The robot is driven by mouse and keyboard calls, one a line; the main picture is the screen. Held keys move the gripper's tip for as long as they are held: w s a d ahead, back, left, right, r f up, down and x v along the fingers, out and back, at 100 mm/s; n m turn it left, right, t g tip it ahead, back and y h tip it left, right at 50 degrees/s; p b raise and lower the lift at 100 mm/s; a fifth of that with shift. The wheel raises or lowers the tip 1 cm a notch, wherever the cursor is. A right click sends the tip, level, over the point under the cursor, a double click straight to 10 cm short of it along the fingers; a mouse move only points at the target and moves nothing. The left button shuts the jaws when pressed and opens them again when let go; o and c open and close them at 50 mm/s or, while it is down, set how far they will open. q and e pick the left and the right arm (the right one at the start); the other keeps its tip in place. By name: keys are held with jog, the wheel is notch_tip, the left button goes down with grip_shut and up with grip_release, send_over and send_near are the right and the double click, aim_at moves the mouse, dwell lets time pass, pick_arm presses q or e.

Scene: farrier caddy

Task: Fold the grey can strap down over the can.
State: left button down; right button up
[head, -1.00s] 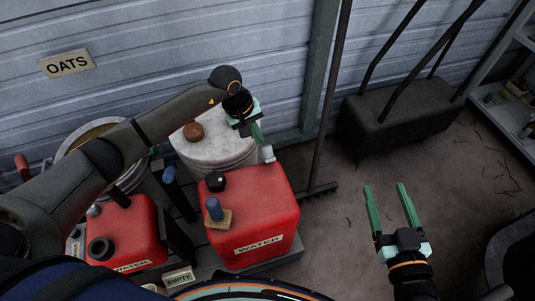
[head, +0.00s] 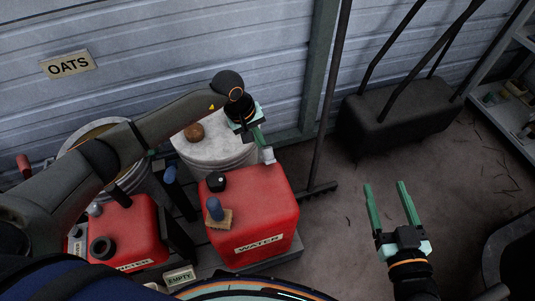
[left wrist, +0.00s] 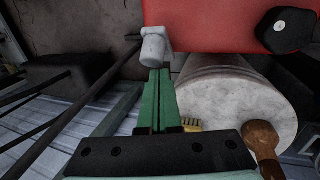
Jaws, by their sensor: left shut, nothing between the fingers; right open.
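The red can (head: 265,205) labelled WATER stands on a low dark platform; it also shows in the left wrist view (left wrist: 210,25). A light grey stubby piece (head: 267,155), apparently the end of the can strap, sticks up at the can's far right edge. It shows larger in the left wrist view (left wrist: 154,45). The rest of the strap cannot be made out. My left gripper (head: 262,145) is shut and empty, its fingertips right at the grey piece; contact is unclear. My right gripper (head: 385,186) is open and empty, right of the can above the floor.
A blue-handled brush (head: 214,209) and a black cap (head: 216,182) are on the can's top. A pale drum (head: 218,152) with a brown wooden-handled brush (head: 195,131) stands behind. Another red can (head: 130,230) is left. A dark pole (head: 329,110) stands behind right.

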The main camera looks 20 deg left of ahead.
aim_at(267, 161)
pick_arm(q)
jog(key=shift+s+d, duration=0.3)
jog(key=shift+s, duration=0.15)
jog(key=shift+s+d, duration=0.1)
jog(key=shift+s+d+f, duration=0.15)
jog(key=shift+s+d, duration=0.2)
jog(key=shift+s, duration=0.15)
jog(key=shift+s+f, duration=0.1)
jog(key=shift+s+d+f, duration=0.2)
jog(key=shift+s+d, duration=0.1)
jog(key=shift+s, duration=0.15)
dwell(0.5)
jog(key=shift+s+d+f, duration=0.35)
jog(key=shift+s+f, duration=0.05)
jog(key=shift+s, duration=0.05)
